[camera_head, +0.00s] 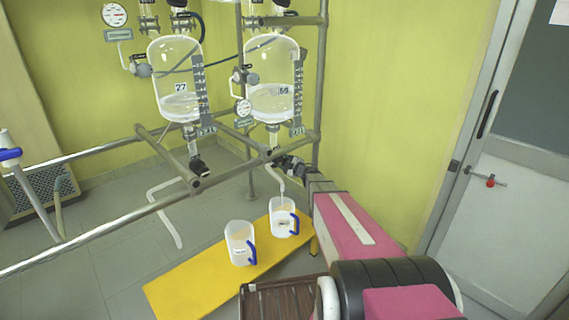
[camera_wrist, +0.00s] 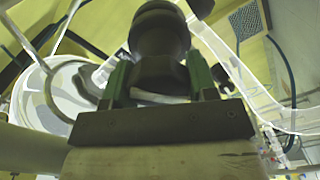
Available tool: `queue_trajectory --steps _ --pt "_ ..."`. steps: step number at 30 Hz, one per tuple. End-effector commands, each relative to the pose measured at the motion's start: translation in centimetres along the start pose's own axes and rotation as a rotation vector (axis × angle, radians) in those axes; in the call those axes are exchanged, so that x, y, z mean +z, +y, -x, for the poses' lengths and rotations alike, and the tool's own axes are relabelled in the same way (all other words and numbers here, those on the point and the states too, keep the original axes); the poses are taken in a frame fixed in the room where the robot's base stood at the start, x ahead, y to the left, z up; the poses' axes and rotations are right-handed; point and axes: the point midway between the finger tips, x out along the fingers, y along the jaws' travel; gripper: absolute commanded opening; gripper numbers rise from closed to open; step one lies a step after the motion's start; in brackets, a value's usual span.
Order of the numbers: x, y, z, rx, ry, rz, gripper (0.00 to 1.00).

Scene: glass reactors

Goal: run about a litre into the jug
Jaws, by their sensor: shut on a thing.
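My gripper (camera_head: 287,165) is at the bottom outlet of the right-hand glass reactor (camera_head: 268,72), whose number is too small to read surely. In the wrist view my gripper (camera_wrist: 160,84) has its green fingers on either side of a dark valve handle (camera_wrist: 160,40), shut on it. A pale outlet tube (camera_head: 280,182) runs down from this valve to a white jug (camera_head: 281,222) with a blue handle. The reactor holds clear liquid in its lower part. I cannot tell how much is in the jug, or whether liquid runs in the tube.
A second jug (camera_head: 238,240) stands left of the first on the yellow platform (camera_head: 185,285). Reactor 27 (camera_head: 177,60) hangs to the left with its own valve (camera_head: 198,167) and tube (camera_head: 165,210). Metal rails (camera_head: 95,235) cross in front. A brown slatted crate (camera_head: 280,300) stands near my arm.

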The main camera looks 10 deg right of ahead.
Motion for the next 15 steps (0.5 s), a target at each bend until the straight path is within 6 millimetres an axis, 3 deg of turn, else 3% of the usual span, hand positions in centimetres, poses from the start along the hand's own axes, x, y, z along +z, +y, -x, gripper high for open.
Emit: queue_trajectory --steps 15 --pt "0.13 0.04 0.08 -0.001 -0.003 -0.396 0.29"
